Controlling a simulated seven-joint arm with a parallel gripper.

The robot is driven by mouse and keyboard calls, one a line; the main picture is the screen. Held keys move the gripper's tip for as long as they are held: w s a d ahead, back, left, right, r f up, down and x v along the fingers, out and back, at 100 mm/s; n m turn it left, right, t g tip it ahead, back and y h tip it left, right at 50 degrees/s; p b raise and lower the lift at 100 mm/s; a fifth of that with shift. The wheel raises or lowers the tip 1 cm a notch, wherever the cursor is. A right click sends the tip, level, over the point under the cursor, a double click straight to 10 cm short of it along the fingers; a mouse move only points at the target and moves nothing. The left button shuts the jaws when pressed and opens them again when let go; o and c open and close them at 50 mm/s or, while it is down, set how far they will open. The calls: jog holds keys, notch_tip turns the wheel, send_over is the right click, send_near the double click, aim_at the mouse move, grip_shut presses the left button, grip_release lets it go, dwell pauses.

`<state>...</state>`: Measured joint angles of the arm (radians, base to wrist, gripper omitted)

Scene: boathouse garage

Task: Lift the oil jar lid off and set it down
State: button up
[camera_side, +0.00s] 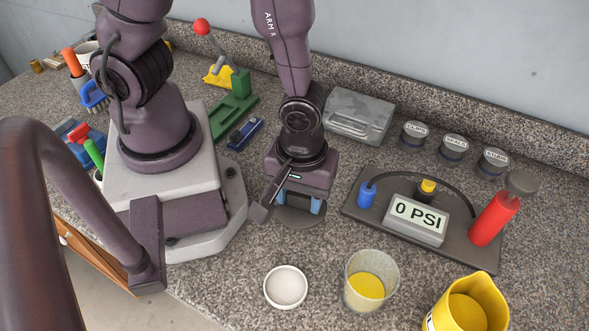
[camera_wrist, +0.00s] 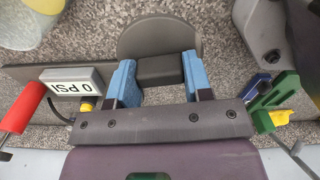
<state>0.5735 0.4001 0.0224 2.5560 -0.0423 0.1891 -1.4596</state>
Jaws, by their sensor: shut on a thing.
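My gripper (camera_side: 302,200) points down and its blue fingers are shut on the block-shaped dark knob (camera_wrist: 160,69) of a round dark grey lid (camera_side: 297,217). The lid's flat disc (camera_wrist: 152,35) spreads beyond the fingers in the wrist view. It is at or just above the counter; I cannot tell whether it touches. An open clear jar (camera_side: 369,282) with yellow oil stands apart from the lid, to its lower right in the side view. Part of this jar (camera_wrist: 27,22) shows at the upper left of the wrist view.
A white round dish (camera_side: 286,287) sits left of the jar, and a yellow jug (camera_side: 470,305) right of it. A gauge panel reading 0 PSI (camera_side: 418,220) and a red cylinder (camera_side: 492,219) stand to the right. A grey case (camera_side: 358,117) lies behind.

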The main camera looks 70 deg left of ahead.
jog(key=shift+w+d+f+m, duration=0.2)
jog(key=shift+w+d+f, duration=0.05)
jog(key=shift+w, duration=0.3)
jog(key=shift+w+d+f+m, duration=0.2)
jog(key=shift+w+d, duration=0.05)
jog(key=shift+w, duration=0.25)
jog(key=shift+f, duration=2.5)
jog(key=shift+f, duration=0.75)
jog(key=shift+f, duration=0.25)
jog(key=o, duration=1)
